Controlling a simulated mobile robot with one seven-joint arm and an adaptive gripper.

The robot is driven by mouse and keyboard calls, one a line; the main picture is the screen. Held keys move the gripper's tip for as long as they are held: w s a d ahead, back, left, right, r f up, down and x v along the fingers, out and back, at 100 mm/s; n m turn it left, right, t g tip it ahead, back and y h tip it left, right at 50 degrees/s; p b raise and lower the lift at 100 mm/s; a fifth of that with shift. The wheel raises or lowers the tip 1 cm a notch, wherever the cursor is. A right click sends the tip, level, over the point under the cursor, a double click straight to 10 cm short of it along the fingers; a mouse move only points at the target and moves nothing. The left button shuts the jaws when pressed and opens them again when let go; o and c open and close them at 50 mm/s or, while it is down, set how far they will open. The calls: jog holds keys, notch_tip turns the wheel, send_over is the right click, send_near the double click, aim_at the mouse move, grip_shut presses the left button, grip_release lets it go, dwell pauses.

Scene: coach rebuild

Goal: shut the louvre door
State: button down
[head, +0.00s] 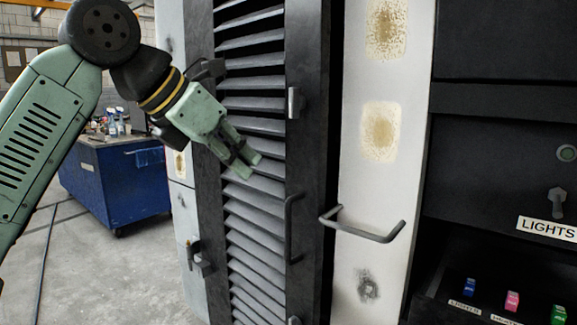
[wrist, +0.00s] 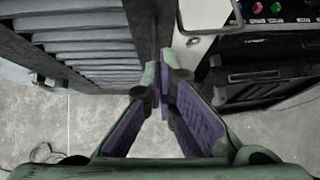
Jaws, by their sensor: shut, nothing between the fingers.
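The louvre door (head: 309,130) is a tall black frame with grey slats, in the middle of the head view. A dark upright gap shows along its right edge, beside the white panel; I cannot tell exactly how far the door stands open. Its dark bar handle (head: 291,228) is on the right stile. My gripper (head: 250,166) is shut and empty, in front of the slats, left of and above the handle. In the wrist view the fingers (wrist: 160,82) meet at their tips, and the slats (wrist: 90,42) lie at upper left. I cannot tell whether the gripper touches the door.
A white panel (head: 384,85) with worn patches and a protruding bar handle (head: 365,230) stands right of the door. Further right is a black console with a LIGHTS label (head: 546,228) and coloured switches. A blue cart (head: 117,180) stands behind at left, on open concrete floor.

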aim_at(313, 174)
jog(key=shift+w+d+r+p+x, duration=0.3)
jog(key=shift+p+x, duration=0.2)
jog(key=shift+x, duration=1.65)
jog(key=shift+w+d+r+p+x, duration=0.15)
jog(key=shift+r+p+x, duration=0.3)
jog(key=shift+x, duration=1.7)
jog(key=shift+w+d+r+p+x, duration=0.25)
jog(key=shift+p+x, duration=0.25)
jog(key=shift+x, duration=1.65)
jog(key=shift+n+t+y, duration=0.5)
jog(key=shift+n, duration=0.3)
jog(key=w+d, duration=0.4)
jog(key=w, duration=0.1)
jog(key=shift+b, duration=0.35)
jog(key=shift+w+r, duration=0.15)
jog(key=shift+r, duration=0.15)
jog(key=shift+a, duration=0.1)
